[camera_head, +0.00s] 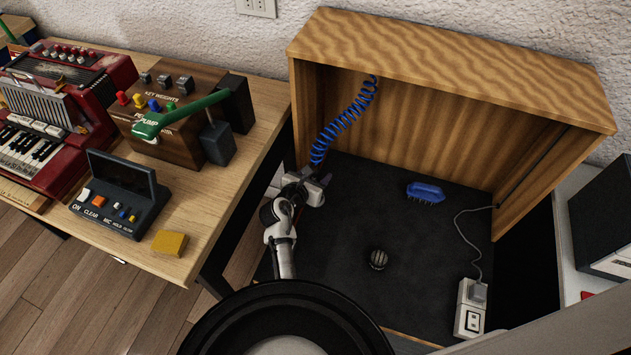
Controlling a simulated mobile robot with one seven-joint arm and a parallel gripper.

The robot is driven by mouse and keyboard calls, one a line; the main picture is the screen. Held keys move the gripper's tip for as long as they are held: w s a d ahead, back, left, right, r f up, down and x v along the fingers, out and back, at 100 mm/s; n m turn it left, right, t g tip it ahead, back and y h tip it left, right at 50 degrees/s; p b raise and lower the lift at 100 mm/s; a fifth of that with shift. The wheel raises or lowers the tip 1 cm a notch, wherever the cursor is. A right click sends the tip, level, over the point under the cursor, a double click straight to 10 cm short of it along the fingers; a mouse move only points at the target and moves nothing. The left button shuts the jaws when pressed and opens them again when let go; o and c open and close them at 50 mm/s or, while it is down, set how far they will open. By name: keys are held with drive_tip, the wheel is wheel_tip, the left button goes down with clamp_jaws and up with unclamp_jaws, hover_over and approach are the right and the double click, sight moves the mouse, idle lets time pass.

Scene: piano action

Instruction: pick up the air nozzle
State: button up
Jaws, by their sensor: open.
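A coiled blue hose (345,122) hangs from the top of the wooden cabinet down to my gripper (308,187). My gripper is open, at the hose's lower end, near the cabinet's left side. A small grey piece (324,180) shows between and beside the pale fingers; it may be the air nozzle. It is too small and too covered by the gripper to make out its shape. I cannot tell whether the fingers touch it.
The open cabinet (450,62) has a dark floor with a blue brush (426,192), a dark ball-like object (378,259) and a power outlet (470,308) with a cord. A wooden table (205,207) on the left holds an accordion (60,110) and control boxes.

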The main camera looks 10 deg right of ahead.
drive_tip(key=shift+x, duration=0.95)
drive_tip(key=shift+c, duration=0.2)
clamp_jaws()
drive_tip(key=shift+r, duration=0.1)
wheel_tip(320, 180, up, 20)
drive_tip(key=p, duration=0.2)
